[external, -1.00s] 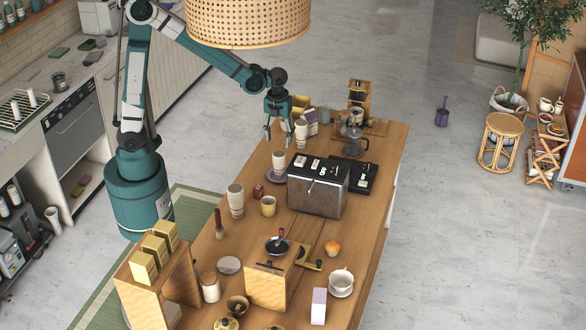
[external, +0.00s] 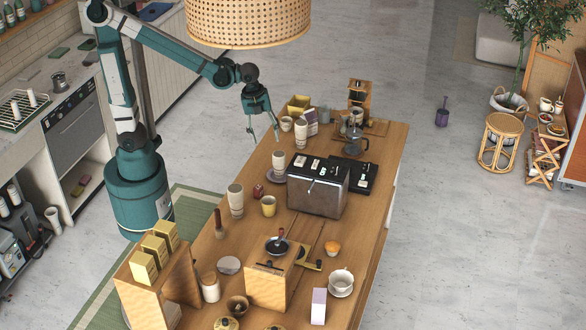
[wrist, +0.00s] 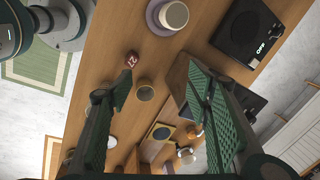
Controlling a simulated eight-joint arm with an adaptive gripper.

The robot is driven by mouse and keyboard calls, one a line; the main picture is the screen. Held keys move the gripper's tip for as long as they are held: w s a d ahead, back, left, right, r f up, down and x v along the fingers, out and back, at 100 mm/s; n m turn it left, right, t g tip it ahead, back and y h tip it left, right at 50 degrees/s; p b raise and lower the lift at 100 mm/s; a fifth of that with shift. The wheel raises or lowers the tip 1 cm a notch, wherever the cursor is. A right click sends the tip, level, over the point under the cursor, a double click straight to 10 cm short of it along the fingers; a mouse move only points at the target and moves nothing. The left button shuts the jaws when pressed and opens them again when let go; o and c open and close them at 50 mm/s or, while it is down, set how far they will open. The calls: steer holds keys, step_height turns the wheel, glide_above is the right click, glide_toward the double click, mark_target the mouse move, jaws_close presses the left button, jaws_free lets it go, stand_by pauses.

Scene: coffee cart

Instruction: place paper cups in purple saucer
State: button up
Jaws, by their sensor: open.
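The purple saucer (external: 269,178) lies on the wooden table left of the toaster, with one patterned paper cup (external: 279,160) upright on it. The saucer (wrist: 152,17) and its cup (wrist: 174,15) show at the top of the wrist view. Another tall paper cup (external: 236,202) stands nearer, left of a yellow mug (external: 268,207). A further tall cup (external: 301,133) and a shorter cup (external: 286,124) stand at the back. My gripper (external: 264,135) is open and empty, above the table's left edge, left of the back cups. Its spread fingers (wrist: 159,87) fill the wrist view's sides.
A small red object (external: 258,190) is close to the saucer. A glass coffee pot (external: 355,145) is at the back right. The woven lampshade (external: 249,20) hangs above.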

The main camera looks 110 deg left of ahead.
steer(key=s+d+r+n+t, duration=0.2)
steer(key=s+d+n, duration=0.4)
steer(key=d, duration=0.3)
steer(key=s+d+r+n+t, duration=0.3)
steer(key=s+d+n, duration=0.3)
steer(key=d, duration=0.4)
steer(key=shift+s+d+r+n+h, duration=0.3)
steer(key=shift+s+r+n, duration=0.15)
steer(key=shift+r, duration=0.2)
